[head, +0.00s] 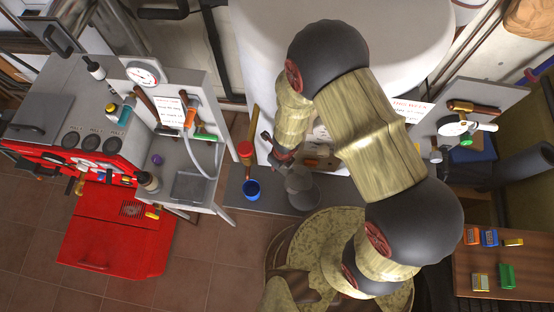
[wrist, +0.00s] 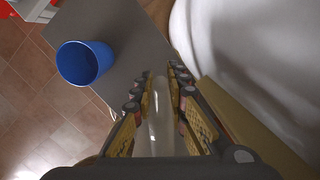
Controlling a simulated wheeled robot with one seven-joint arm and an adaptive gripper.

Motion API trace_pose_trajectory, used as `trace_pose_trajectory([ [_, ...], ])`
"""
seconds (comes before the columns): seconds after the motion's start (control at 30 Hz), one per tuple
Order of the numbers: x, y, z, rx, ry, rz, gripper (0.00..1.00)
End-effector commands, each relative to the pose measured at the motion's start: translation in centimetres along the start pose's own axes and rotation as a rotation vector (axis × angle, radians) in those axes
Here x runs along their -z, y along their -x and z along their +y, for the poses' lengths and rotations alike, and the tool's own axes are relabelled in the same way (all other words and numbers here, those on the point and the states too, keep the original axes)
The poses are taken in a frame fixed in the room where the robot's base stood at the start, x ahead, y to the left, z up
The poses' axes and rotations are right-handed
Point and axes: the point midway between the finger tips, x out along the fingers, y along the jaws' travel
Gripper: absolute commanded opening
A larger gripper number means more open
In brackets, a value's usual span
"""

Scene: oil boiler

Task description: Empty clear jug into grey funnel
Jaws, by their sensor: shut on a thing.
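My gripper (head: 284,157) is low in front of the white boiler in the head view. In the wrist view its two padded fingers (wrist: 160,95) are closed around a clear, see-through body, which looks like the clear jug (wrist: 160,125). The jug's contents cannot be made out. A grey, cone-like shape that looks like the grey funnel (head: 303,197) is just below and right of my gripper in the head view. The jug may overlap it there, and their outlines are hard to separate. I cannot make out the funnel in the wrist view.
A blue cup (head: 252,190) stands left of my gripper on a grey slab; it also shows in the wrist view (wrist: 84,62). A red-topped item (head: 245,149) is behind it. The white boiler (head: 255,50) is close behind. A red-fronted grey unit (head: 75,140) stands left.

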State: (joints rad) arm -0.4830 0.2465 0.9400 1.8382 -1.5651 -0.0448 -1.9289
Motion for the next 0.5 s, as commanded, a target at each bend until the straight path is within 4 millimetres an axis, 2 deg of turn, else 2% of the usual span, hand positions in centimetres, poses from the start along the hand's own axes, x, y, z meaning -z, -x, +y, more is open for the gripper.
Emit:
trace_pose_trajectory([
  [0.5,0.43,-0.54,0.00,0.002,-0.001,0.057,0.00],
])
